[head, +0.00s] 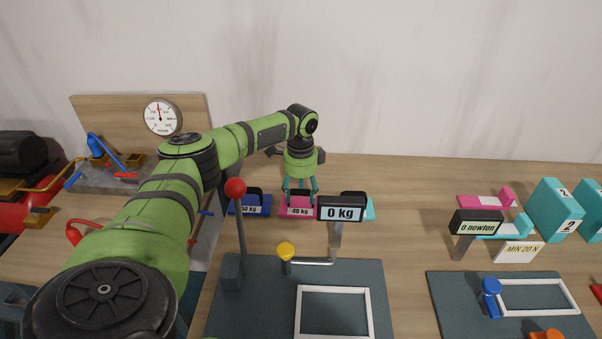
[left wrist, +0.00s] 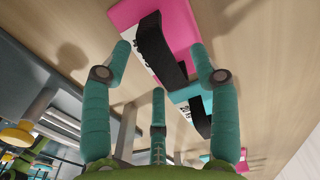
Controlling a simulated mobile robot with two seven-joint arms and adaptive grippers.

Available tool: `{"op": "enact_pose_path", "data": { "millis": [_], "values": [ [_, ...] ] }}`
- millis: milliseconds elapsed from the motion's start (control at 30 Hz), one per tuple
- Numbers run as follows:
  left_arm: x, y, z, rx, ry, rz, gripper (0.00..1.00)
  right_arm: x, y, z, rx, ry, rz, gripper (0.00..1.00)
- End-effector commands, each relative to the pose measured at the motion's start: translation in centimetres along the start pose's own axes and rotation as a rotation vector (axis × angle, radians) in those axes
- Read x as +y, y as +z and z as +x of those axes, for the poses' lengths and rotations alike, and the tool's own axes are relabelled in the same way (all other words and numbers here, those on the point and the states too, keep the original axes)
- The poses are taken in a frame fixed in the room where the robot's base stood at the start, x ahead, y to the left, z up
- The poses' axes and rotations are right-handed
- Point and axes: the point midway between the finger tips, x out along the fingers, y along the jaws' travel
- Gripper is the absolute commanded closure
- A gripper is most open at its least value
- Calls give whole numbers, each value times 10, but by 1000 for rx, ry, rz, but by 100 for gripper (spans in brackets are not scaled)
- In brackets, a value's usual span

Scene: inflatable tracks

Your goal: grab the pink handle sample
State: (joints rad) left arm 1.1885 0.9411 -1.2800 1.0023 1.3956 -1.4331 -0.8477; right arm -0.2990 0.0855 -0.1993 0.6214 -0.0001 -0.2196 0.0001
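A pink sample (head: 297,211) labelled 40 kg lies on the wooden table between a blue 50 kg sample (head: 252,207) and a cyan one (head: 370,208). My left gripper (head: 300,190) points down just above the pink sample, its teal fingers spread. In the left wrist view the pink base (left wrist: 178,22) and its black handle (left wrist: 163,48) show between the open fingers; I cannot tell whether any finger touches it. The cyan sample (left wrist: 188,92) shows behind. Another pink piece (head: 482,201) lies at the right of the table. My right gripper is not in view.
A 0 kg display (head: 341,209) and a red-knobbed lever (head: 235,188) stand close in front of the samples. A 0 newton display (head: 476,223) and teal boxes (head: 556,209) are at the right. A pressure gauge board (head: 193,108) stands at the left.

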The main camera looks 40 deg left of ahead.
Motion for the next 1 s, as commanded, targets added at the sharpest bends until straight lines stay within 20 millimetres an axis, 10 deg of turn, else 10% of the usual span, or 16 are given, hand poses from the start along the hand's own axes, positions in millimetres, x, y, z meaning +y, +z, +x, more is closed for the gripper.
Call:
{"op": "enact_pose_path", "data": {
  "millis": [167, 633, 1000],
  "values": [
    [0, 0, 0, 0, 0, 0, 100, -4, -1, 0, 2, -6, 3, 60],
    [0, 0, -5, 0, 0, -1, 100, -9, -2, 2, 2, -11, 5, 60],
    [-1, -1, -73, 4, -4, 0, 100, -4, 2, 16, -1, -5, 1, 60]
  ]
}}
